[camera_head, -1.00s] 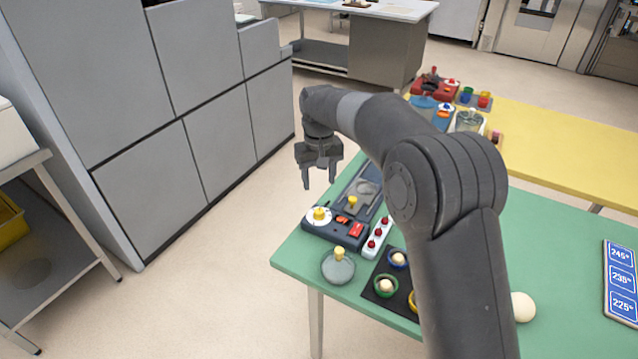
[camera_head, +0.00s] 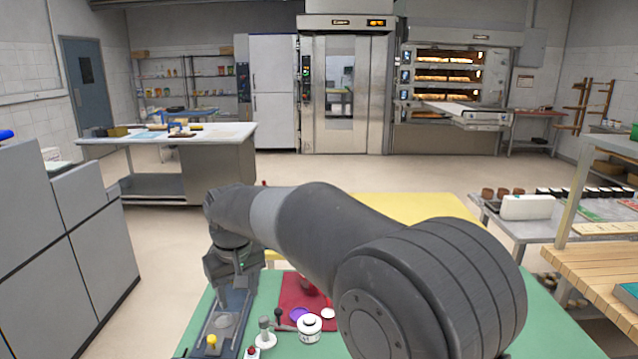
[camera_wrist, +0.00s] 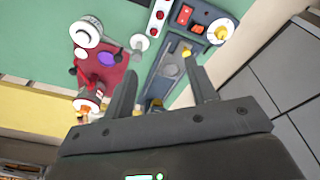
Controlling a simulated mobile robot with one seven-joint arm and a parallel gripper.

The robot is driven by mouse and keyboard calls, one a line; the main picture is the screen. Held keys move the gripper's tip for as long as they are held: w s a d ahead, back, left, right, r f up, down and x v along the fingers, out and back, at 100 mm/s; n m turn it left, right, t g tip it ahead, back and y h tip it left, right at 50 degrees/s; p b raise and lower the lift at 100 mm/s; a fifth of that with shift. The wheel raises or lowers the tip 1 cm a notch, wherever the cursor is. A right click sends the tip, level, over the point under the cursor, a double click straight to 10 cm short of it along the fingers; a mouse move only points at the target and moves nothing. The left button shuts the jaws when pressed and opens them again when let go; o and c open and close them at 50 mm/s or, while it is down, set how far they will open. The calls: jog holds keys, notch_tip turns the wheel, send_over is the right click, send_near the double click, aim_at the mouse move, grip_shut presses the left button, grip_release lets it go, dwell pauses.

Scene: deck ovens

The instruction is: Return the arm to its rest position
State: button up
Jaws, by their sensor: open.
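My gripper (camera_head: 232,268) hangs at the end of my bent arm in the head view, left of centre, over the left edge of the green table (camera_head: 285,262). In the wrist view my gripper (camera_wrist: 163,78) has its two fingers spread apart with nothing between them. In the head view the console (camera_head: 236,305) lies on the table under my gripper. My forearm and elbow cover much of the table.
A red mat (camera_head: 290,290) with a purple disc, and a white lidded jar (camera_head: 309,329), are right of the console. A yellow table (camera_head: 420,207) stands behind. Grey cabinets (camera_head: 95,240) rise at left. A wooden bench (camera_head: 590,265) is at right. Open floor lies beyond.

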jog(key=s+d+r+m+t, duration=0.1)
jog(key=s+d+r+m, duration=0.2)
jog(key=d, duration=0.7)
jog(key=s+d+r+m+t, duration=0.1)
jog(key=s+d+r, duration=0.2)
jog(key=s+d, duration=0.45)
jog(key=s+d+f+m+t, duration=0.1)
jog(key=s+d+f, duration=0.1)
jog(key=s+d, duration=0.4)
jog(key=s+d+f+m+t, duration=0.1)
jog(key=s+d+f+m, duration=0.1)
jog(key=s+d, duration=0.5)
jog(key=shift+s+d+f+h, duration=0.15)
jog(key=shift+d+f+h, duration=0.15)
jog(key=shift+d+f, duration=0.35)
jog(key=shift+r, duration=0.15)
